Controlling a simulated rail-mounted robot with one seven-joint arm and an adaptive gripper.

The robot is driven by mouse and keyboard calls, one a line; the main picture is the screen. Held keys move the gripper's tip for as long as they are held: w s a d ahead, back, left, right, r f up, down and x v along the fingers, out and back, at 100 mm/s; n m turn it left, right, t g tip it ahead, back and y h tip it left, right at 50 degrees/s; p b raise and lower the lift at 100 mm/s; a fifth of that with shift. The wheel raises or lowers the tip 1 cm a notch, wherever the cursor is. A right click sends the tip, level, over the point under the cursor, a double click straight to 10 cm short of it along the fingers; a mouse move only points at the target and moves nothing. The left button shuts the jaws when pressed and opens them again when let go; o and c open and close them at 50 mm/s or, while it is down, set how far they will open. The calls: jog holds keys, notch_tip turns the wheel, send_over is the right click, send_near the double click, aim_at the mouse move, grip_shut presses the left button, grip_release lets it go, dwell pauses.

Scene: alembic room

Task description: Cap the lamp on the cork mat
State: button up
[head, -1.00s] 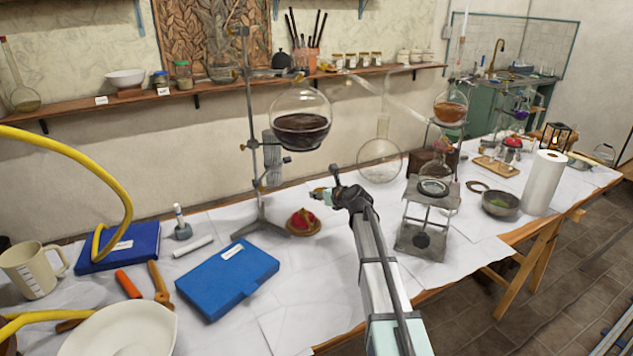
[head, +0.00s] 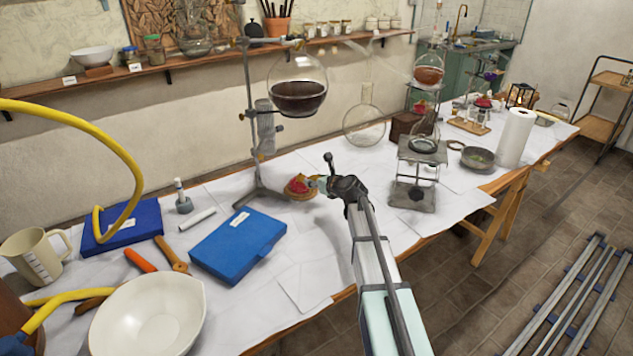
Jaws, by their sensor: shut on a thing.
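A lamp with a red body (head: 297,184) sits on a small round cork mat (head: 300,196) near the foot of the metal stand. My gripper (head: 317,184) is at the lamp's right side in the picture and overlaps its right edge. I cannot tell whether it touches the lamp. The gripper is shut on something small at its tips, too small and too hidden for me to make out. No separate cap can be clearly told apart.
The metal stand (head: 252,110) holds a flask of dark liquid (head: 298,95) above and behind the lamp. A blue case (head: 238,245) lies in front to the left. A lab jack (head: 413,185) stands to the right. White paper is clear between lamp and case.

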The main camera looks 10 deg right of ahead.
aim_at(301, 175)
jog(key=shift+w+a, duration=0.35)
jog(key=shift+w, duration=0.5)
jog(key=shift+w+a, duration=0.3)
jog(key=shift+w, duration=0.55)
jog(key=shift+w+a, duration=0.35)
jog(key=shift+w, duration=0.5)
jog(key=shift+w+a+r+p, duration=0.1)
jog(key=shift+w+a+p, duration=0.2)
jog(key=shift+w, duration=0.55)
jog(key=shift+w+a+p, duration=0.3)
jog(key=shift+w, duration=0.4)
jog(key=shift+w+a+p, duration=0.25)
jog(key=shift+w+p, duration=0.05)
jog(key=shift+w, duration=0.4)
jog(key=shift+f+p, duration=0.55)
jog(key=shift+f, duration=0.25)
jog(key=o, duration=1.2)
jog(key=shift+s, duration=0.15)
